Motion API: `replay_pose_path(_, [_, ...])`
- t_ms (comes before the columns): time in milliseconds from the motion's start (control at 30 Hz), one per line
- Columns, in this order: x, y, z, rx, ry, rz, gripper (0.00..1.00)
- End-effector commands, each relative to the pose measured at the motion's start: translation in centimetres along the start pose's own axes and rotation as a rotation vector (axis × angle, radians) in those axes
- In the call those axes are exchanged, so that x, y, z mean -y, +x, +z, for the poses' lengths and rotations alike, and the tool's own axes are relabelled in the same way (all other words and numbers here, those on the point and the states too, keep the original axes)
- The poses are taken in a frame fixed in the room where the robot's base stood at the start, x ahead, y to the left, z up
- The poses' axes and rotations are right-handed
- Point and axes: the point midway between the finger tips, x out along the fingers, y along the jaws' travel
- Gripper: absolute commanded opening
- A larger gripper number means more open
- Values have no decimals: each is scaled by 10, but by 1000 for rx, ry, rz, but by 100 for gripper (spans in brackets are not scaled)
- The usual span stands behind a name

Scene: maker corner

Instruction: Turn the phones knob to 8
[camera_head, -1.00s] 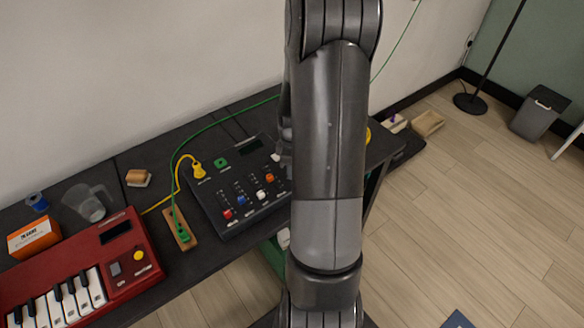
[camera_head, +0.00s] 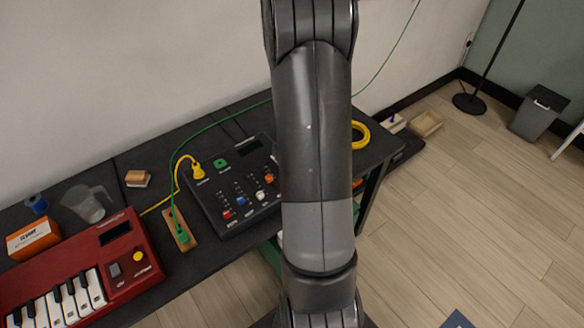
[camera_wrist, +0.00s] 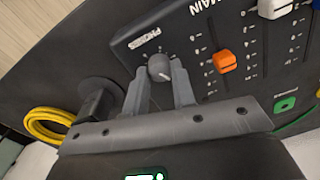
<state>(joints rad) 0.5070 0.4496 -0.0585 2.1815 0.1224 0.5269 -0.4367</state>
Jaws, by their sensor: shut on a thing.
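The mixer (camera_head: 212,208) is a dark panel with coloured fader caps on the black table. In the wrist view its phones knob (camera_wrist: 159,67) is a grey round knob with a pale pointer mark, beside the "PHONES" label. My gripper (camera_wrist: 160,80) is shut on this knob, one finger on each side. The scale numbers around the knob are too small or hidden to read. In the head view my arm covers the gripper and the knob.
An orange fader (camera_wrist: 224,62) and a white fader (camera_wrist: 274,8) stand beside the knob. A yellow cable coil (camera_head: 360,135) lies near the table's right end. Green and yellow cables cross the table. A red keyboard (camera_head: 122,258) stands at the left.

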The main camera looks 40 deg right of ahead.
Motion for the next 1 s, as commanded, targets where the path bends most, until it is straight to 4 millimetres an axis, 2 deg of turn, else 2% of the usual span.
replay_pose_path(1000, [-1, -1, 1, -40, 963, 0, 1])
